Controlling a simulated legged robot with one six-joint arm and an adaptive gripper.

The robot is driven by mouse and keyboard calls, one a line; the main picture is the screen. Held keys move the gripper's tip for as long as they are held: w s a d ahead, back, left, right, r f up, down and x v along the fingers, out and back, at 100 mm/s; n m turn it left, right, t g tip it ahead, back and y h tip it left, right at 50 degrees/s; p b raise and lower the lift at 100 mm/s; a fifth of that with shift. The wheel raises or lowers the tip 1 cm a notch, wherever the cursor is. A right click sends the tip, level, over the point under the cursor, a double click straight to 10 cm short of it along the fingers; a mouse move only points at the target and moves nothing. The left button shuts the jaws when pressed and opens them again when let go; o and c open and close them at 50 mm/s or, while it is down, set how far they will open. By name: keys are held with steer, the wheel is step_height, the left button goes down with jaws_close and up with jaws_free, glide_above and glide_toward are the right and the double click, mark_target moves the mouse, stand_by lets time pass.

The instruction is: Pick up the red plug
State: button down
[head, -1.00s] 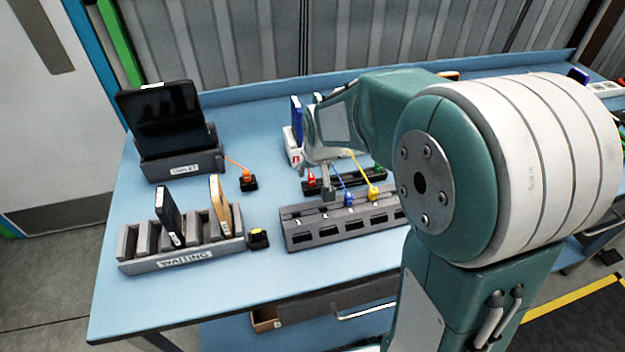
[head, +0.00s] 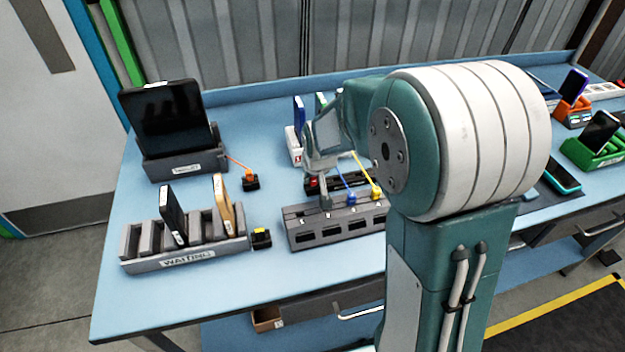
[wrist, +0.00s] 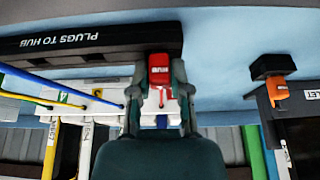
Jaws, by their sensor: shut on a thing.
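The red plug (wrist: 159,68) is between the fingertips of my gripper (wrist: 160,88) in the wrist view, at the end of a dark rail (wrist: 90,38) lettered "PLUGS TO HUB". My gripper is shut on the plug. I cannot tell whether the plug is clear of the rail. In the head view my gripper (head: 322,190) is above the rail, behind the grey socket block (head: 300,240). The red plug (head: 312,184) is partly hidden there. Blue (head: 350,197) and yellow (head: 376,192) plugs with cords are at the block.
A dark tablet (head: 170,125) stands in a holder on the left, with an orange plug (head: 249,175) beside it. A rack (head: 188,258) marked "WAITING" holds phones in front. Phones in stands are behind my gripper.

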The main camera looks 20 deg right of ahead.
steer(key=shift+d, duration=0.1)
steer(key=shift+r, duration=0.25)
steer(key=v, duration=0.3)
steer(key=shift+w+d+r, duration=0.1)
steer(key=shift+w+r, duration=0.15)
steer(key=shift+r, duration=0.1)
steer(key=s+d+r, duration=0.4)
steer(key=s+r, duration=0.5)
steer(key=s, duration=0.3)
steer(key=shift+s, duration=0.4)
steer(key=shift+r, duration=0.75)
step_height(320, 180, up, 3)
steer(key=shift+f, duration=0.1)
